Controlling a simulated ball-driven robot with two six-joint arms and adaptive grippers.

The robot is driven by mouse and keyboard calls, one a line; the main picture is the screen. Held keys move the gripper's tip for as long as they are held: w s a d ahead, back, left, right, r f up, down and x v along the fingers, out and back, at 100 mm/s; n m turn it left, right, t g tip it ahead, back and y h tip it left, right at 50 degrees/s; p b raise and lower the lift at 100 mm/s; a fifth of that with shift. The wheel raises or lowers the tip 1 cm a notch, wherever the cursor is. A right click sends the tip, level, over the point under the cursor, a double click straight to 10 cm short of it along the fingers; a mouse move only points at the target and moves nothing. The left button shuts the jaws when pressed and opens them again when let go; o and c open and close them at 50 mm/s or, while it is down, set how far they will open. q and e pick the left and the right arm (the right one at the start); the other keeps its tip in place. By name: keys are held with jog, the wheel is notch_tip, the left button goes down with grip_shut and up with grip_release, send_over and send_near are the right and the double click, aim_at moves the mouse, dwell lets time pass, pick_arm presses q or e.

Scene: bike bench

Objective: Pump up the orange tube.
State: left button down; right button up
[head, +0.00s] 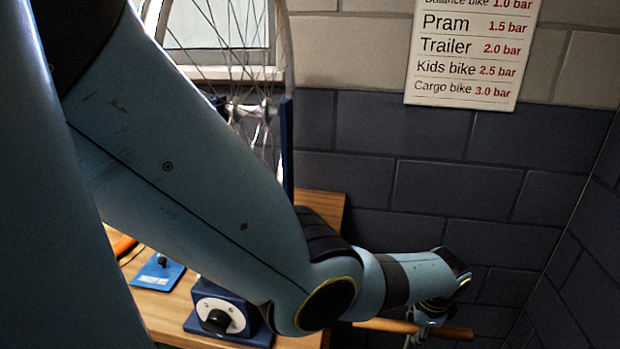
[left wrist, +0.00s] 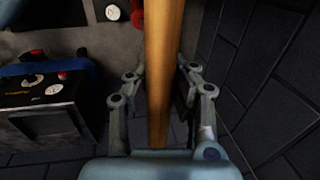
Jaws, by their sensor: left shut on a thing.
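My left gripper (head: 428,312) is at the lower right of the head view, shut on a wooden bar-shaped handle (head: 459,333). In the left wrist view the wooden handle (left wrist: 164,60) runs lengthwise between the two fingers (left wrist: 158,85). What the handle joins to below is out of sight. A small orange piece (head: 123,246) shows on the bench at the left, mostly hidden by my arm; I cannot tell whether it is the orange tube. My right gripper is not in view.
A wooden bench (head: 318,205) holds a dark blue device with a black knob (head: 217,321) and a blue plate (head: 157,273). A spoked wheel (head: 283,60) stands behind. A pressure chart (head: 470,50) hangs on the wall. A black box (left wrist: 40,110) and white gauge (left wrist: 113,12) show in the wrist view.

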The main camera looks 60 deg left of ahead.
pick_arm(q)
jog(key=r+p, duration=0.9)
jog(key=r, duration=0.1)
jog(key=shift+s+d, duration=0.15)
jog(key=shift+s, duration=0.2)
notch_tip(320, 180, up, 6)
jog(key=r, duration=0.1)
notch_tip(320, 180, down, 30)
jog(key=b, duration=2.3)
jog(key=shift+r, duration=0.25)
jog(key=c, duration=1.1)
grip_release()
jog(key=shift+r, duration=0.15)
jog(key=shift+w, duration=0.15)
